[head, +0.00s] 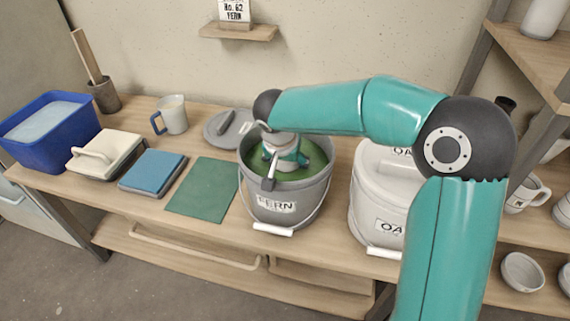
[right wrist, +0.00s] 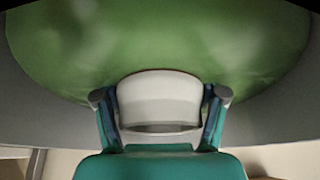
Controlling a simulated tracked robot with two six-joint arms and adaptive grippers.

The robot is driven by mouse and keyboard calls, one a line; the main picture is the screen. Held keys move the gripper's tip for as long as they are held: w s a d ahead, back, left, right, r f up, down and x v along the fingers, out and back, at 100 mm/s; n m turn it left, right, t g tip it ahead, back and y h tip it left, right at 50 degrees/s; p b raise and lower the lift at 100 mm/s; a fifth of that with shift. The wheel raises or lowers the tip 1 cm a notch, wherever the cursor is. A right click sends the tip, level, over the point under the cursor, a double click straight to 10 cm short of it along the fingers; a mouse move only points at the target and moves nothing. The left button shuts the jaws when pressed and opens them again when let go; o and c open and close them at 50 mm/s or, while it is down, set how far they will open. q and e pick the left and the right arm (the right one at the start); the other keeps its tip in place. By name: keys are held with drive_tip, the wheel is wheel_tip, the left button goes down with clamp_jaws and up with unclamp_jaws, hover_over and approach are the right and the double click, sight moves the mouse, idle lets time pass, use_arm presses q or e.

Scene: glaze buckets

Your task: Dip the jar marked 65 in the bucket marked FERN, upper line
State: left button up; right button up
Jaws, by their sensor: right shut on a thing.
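The FERN bucket (head: 290,205) is grey and open, with green glaze (head: 314,158) inside. My right gripper (head: 278,172) points down inside the bucket's mouth, over the glaze. In the right wrist view my right gripper (right wrist: 160,104) is shut on a pale jar (right wrist: 160,98), one finger on each side, with green glaze (right wrist: 150,40) beyond it. No number shows on the jar. I cannot tell how deep the jar sits or whether it touches the glaze. In the head view the gripper mostly hides the jar. My left gripper is not in view.
A white lidded bucket (head: 378,215), its label partly hidden, stands right of FERN. A grey lid (head: 222,128), mug (head: 172,115), green mat (head: 203,190), blue pad (head: 153,171), white-topped block (head: 103,155) and blue tub (head: 50,132) are left. A small shelf (head: 238,33) holds a "No. 62 FERN" card.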

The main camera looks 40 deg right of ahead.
drive_tip(key=shift+b, duration=0.35)
idle(0.3)
idle(1.5)
wheel_tip(320, 180, up, 10)
drive_tip(key=p, duration=0.6)
drive_tip(key=shift+f, duration=0.25)
idle(1.6)
wheel_tip(320, 180, up, 8)
drive_tip(key=p, duration=0.5)
drive_tip(key=shift+f+p, duration=0.2)
drive_tip(key=shift+p, duration=0.1)
